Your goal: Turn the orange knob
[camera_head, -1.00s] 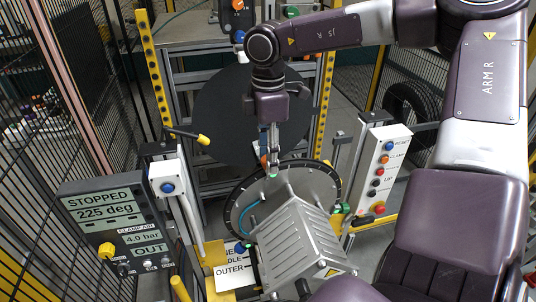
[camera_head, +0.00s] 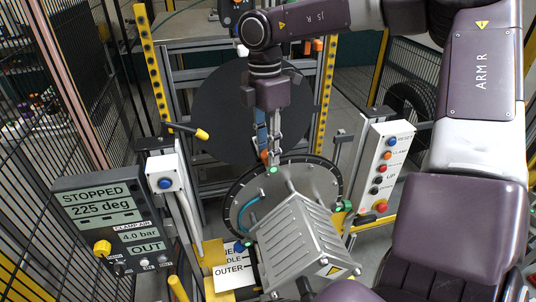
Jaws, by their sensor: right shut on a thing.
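The small orange knob (camera_head: 264,156) sits at the top rim of the round grey clamp disc (camera_head: 309,178), just above a green clamp jaw (camera_head: 271,170). My right gripper (camera_head: 270,151) reaches down from above and is shut on the orange knob; its fingers partly hide it. The knob's exact turn angle is too small to tell. The grey display box (camera_head: 108,219) at the left reads STOPPED, 225 deg, 4.0 bar and OUT. My left gripper is not in view.
A ribbed metal housing (camera_head: 300,240) stands in front of the disc. A white button panel (camera_head: 386,168) is at the right, and a post with a blue button (camera_head: 165,182) at the left. A black round plate (camera_head: 218,110) is behind. A wire fence closes the left side.

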